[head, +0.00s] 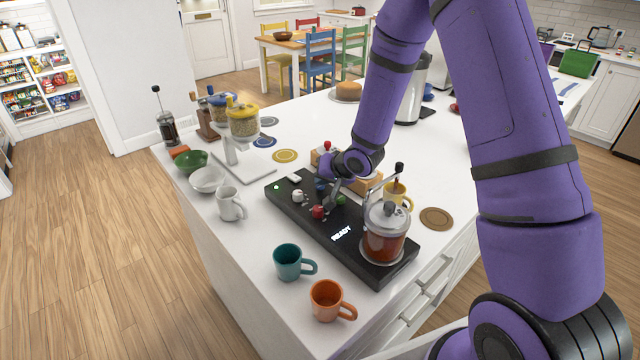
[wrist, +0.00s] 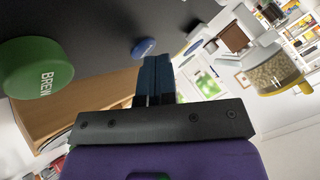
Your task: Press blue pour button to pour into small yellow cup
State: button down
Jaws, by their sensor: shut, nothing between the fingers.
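The black coffee machine base (head: 350,238) lies on the white counter with a lit READY display. Its blue button (wrist: 143,47) shows in the wrist view, just beyond my fingertips; whether they touch it is unclear. The blue button also shows in the head view (head: 320,185), close beside my gripper. My gripper (head: 329,208) is shut and empty, low over the button area. In the wrist view its fingers (wrist: 155,62) are together. A yellow mug (head: 397,192) stands behind the glass press jar (head: 383,240) of dark red-brown liquid, partly hidden.
A green BREW button (wrist: 38,67), a red knob (head: 318,212) and a white knob (head: 298,196) are close to my gripper. A wooden box (head: 368,183) stands behind. Teal (head: 288,262) and orange (head: 327,299) mugs stand in front; a white mug (head: 229,204) is left.

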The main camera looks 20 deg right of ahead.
jog(key=shift+r, duration=1.15)
jog(key=shift+r, duration=0.15)
jog(key=shift+r, duration=2.4)
